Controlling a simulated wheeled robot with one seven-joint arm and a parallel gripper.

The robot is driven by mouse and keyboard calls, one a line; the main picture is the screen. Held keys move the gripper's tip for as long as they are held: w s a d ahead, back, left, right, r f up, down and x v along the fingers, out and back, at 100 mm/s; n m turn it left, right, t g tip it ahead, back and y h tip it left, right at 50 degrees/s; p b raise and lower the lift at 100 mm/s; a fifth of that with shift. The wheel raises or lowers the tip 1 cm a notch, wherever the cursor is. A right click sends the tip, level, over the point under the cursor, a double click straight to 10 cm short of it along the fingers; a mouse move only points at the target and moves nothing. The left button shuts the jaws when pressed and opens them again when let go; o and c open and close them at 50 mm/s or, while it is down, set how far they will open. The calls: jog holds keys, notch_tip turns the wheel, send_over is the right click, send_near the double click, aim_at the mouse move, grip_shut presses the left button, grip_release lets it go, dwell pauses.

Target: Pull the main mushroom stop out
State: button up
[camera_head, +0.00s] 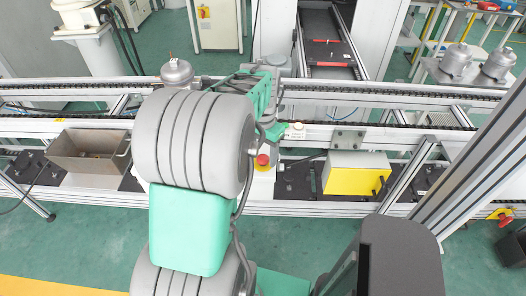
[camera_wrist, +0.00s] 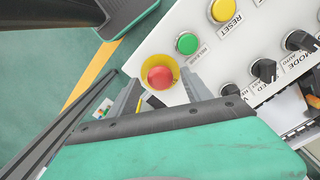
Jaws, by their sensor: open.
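The red mushroom stop (camera_wrist: 160,78) sits in a yellow ring on a pale control panel (camera_wrist: 265,50) in the wrist view. It also shows as a small red knob (camera_head: 262,160) beside my arm in the head view. My gripper (camera_wrist: 162,86) is open, with one finger on either side of the red head in the picture. I cannot tell whether the fingers touch it or how far above the panel they are. Nothing is held. My arm hides much of the panel in the head view.
Beside the stop are a green button (camera_wrist: 187,43), a yellow button (camera_wrist: 222,11) and several black knobs (camera_wrist: 263,70). A metal bin (camera_head: 65,158), a yellow-fronted box (camera_head: 355,172) and conveyor rails (camera_head: 400,95) flank my arm. Another red-on-yellow knob (camera_head: 503,214) is at far right.

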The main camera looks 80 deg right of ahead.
jog(key=shift+f, duration=0.25)
jog(key=shift+c, duration=0.5)
grip_shut()
dwell(0.8)
